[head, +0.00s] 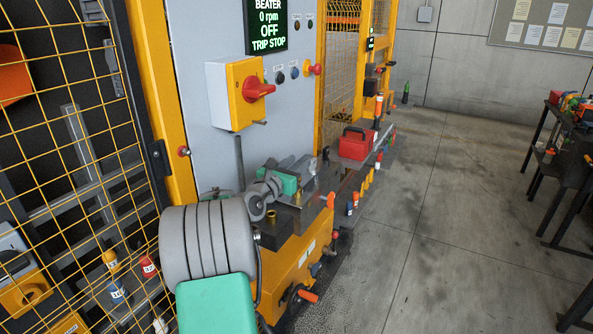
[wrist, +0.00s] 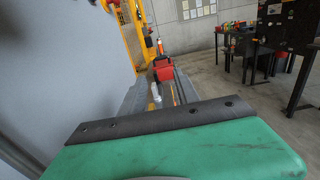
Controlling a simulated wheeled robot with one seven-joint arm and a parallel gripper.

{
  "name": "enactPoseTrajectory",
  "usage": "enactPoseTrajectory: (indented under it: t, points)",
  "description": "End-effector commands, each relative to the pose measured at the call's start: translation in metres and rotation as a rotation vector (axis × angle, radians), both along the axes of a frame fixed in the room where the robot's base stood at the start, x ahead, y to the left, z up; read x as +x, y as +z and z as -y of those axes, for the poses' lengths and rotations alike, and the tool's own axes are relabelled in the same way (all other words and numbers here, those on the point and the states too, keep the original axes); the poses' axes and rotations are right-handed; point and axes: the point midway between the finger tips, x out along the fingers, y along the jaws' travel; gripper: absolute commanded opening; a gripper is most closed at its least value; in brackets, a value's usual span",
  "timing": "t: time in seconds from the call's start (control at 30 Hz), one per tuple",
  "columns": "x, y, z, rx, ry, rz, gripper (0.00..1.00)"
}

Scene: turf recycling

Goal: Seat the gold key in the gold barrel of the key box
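A yellow box with a dark top (head: 292,245) stands at the bench's near end in the head view, partly behind my arm. Small gold cylindrical fittings (head: 272,216) stand on the dark top; I cannot tell which is the gold barrel or whether one is the key. My gripper (head: 301,168) is over the bench beyond these fittings, at the end of my grey and green arm. Its fingertips are too small and overlapped to read. In the wrist view a green body with a dark strip fills the bottom and hides what lies below.
A yellow switch box with a red handle (head: 257,87) is on the grey panel, under a screen (head: 266,24) reading OFF. A red toolbox (head: 357,143) sits farther along the bench. Yellow mesh (head: 75,100) stands at left. Open floor (head: 440,220) lies to the right.

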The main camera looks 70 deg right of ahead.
Motion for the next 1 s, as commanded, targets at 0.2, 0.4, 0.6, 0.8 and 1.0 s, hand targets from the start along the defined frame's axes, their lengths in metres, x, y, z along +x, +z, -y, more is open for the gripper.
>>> enactPoseTrajectory:
  t: [0.2,0.4,0.6,0.8,1.0]
  points:
    - [-0.014,0.019,-0.04,-0.003,0.001,0.002,0.38]
    - [-0.019,0.024,-0.05,-0.001,0.0,0.001,0.38]
    - [-0.018,0.024,-0.05,-0.001,-0.001,0.001,0.38]
    - [-0.018,0.024,-0.05,-0.001,-0.001,0.001,0.38]
    - [-0.022,0.018,-0.05,-0.022,-0.018,0.289,0.38]
